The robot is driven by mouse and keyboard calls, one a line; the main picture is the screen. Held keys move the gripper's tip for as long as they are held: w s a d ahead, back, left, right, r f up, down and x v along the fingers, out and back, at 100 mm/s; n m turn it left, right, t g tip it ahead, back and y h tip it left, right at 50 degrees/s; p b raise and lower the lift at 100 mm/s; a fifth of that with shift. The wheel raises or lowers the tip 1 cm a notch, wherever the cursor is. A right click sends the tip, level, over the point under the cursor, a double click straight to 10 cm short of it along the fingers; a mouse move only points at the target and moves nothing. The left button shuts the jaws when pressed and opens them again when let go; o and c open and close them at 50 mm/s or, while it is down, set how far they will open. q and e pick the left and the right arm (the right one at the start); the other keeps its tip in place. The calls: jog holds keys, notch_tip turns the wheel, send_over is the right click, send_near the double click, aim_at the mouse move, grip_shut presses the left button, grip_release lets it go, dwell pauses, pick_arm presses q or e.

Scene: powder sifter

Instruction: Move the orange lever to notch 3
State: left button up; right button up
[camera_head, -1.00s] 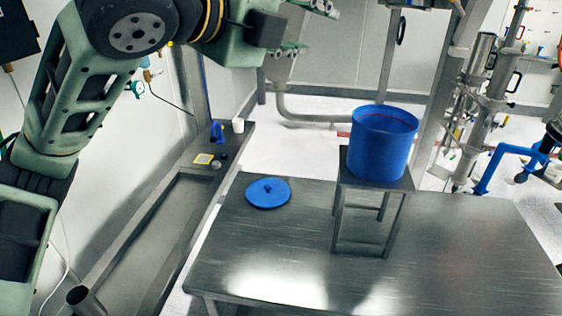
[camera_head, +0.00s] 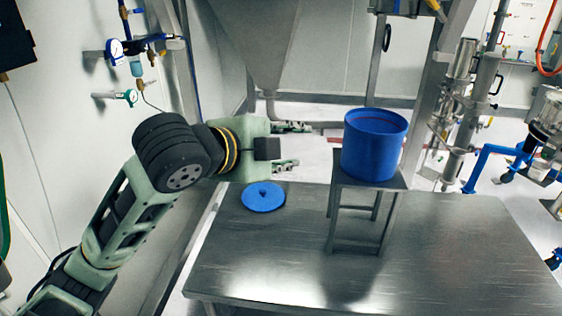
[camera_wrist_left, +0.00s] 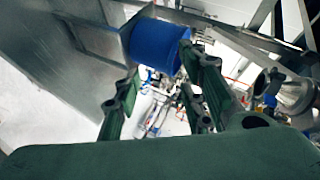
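I cannot make out the orange lever for certain. A small orange-yellow piece (camera_head: 434,5) shows at the top edge of the head view, cut off and too small to identify. My left gripper (camera_head: 290,146) is open and empty. It points right, and in the picture it sits above the blue lid and left of the blue bucket. Its spread fingers also show in the left wrist view (camera_wrist_left: 158,95), with nothing between them held. My right gripper is not in view.
A blue bucket (camera_head: 371,150) stands on a small metal stand (camera_head: 352,225) on the steel table (camera_head: 460,265). A blue lid (camera_head: 263,197) lies on the table. A grey hopper (camera_head: 256,40) hangs behind. Pipes and an orange hose (camera_head: 544,55) are at right.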

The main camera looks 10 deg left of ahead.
pick_arm(q)
jog(key=shift+s+a+f+n, duration=0.15)
jog(key=shift+s+f+n, duration=0.1)
jog(key=shift+f, duration=0.4)
jog(key=shift+s+a+f+n, duration=0.1)
jog(key=shift+f+n, duration=0.15)
jog(key=shift+f, duration=0.35)
jog(key=shift+c, duration=0.2)
